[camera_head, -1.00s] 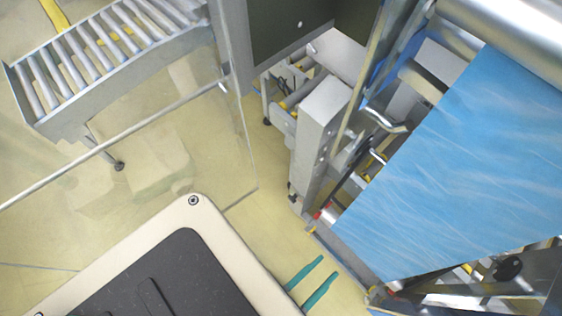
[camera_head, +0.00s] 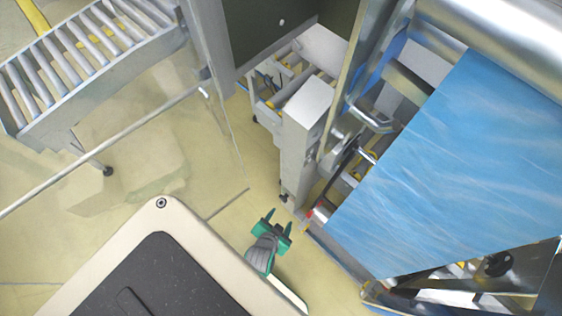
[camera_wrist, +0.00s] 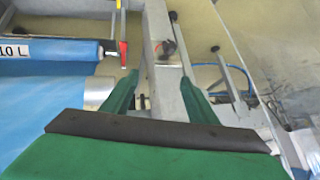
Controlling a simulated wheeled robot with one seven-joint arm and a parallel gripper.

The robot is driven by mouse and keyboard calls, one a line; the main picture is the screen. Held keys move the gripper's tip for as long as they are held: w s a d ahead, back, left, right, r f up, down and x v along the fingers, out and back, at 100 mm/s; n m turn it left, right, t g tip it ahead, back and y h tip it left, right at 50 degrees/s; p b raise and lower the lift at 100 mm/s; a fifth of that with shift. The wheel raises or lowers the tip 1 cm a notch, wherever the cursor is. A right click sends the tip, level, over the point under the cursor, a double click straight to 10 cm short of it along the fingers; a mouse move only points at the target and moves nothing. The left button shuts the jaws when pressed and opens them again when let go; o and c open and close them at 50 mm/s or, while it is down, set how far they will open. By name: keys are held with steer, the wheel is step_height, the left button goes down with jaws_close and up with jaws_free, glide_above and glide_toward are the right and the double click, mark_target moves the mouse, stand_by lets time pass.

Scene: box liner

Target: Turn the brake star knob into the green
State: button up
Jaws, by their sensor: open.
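My gripper (camera_head: 277,224) is open and empty over the floor, just beyond my base and left of the blue film machine. Its two green fingers also show in the wrist view (camera_wrist: 160,78), apart, with a grey post between and beyond them. A dark round knob-like part (camera_wrist: 168,47) sits on that post, ahead of the fingertips and not touched. I cannot tell for sure that it is the brake star knob. Another black round knob (camera_head: 497,264) shows on the machine's metal frame at lower right in the head view. I cannot make out a green zone in either view.
The blue film (camera_head: 460,160) and its metal frame fill the right side. A grey upright box (camera_head: 306,112) stands beyond my gripper. A roller conveyor (camera_head: 80,60) is at upper left, with a clear panel and rail before it. Yellow floor between is free.

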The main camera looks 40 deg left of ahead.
mark_target(282, 199)
steer(key=w+a+f+g+h, duration=0.35)
steer(key=w+a+f, duration=0.3)
steer(key=a, duration=0.25)
steer(key=shift+h, duration=0.45)
steer(key=x, duration=1)
steer(key=shift+w+f, duration=0.1)
steer(key=shift+f, duration=0.15)
steer(key=shift+a, duration=0.1)
steer(key=c, duration=1.1)
